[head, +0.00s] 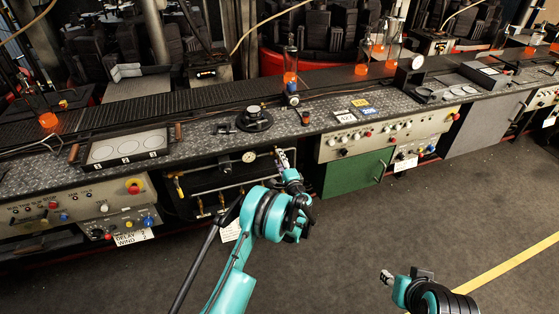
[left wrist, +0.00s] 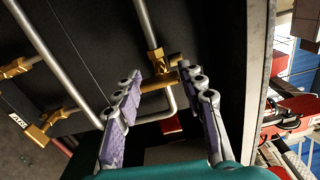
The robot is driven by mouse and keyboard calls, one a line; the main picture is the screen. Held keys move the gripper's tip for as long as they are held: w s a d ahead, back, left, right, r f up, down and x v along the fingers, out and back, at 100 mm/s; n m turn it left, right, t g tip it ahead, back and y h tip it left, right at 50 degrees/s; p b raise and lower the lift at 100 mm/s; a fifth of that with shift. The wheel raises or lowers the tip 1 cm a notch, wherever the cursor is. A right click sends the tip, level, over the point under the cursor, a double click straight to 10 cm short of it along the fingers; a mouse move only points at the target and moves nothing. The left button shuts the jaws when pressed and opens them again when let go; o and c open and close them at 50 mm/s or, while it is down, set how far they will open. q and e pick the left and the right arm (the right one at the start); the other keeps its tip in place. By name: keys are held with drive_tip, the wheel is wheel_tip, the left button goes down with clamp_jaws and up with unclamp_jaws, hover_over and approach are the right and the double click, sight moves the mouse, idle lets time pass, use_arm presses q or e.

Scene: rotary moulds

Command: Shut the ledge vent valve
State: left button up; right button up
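My left gripper (head: 281,157) reaches into the open, pipe-filled bay under the metal ledge (head: 205,130). In the left wrist view its two purple-padded fingers (left wrist: 158,72) stand apart with nothing held between them. Just beyond the fingertips is a brass fitting (left wrist: 158,84) on a pipe; I cannot tell whether they touch. A small red part (left wrist: 171,125) shows between the fingers, partly hidden. Which fitting is the ledge vent valve, and how its handle stands, I cannot tell. My right gripper (head: 387,277) is low at the right, over the floor, and its finger opening is unclear.
More pipes and brass fittings (left wrist: 38,130) fill the left side of the wrist view. A round gauge (head: 249,157) sits on the bay's front. A green cabinet door (head: 352,172) stands right of the bay, a control panel (head: 80,205) left. The floor in front is open.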

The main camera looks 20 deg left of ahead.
use_arm(q)
drive_tip(key=shift+o, duration=0.7)
drive_tip(key=v, duration=1.2)
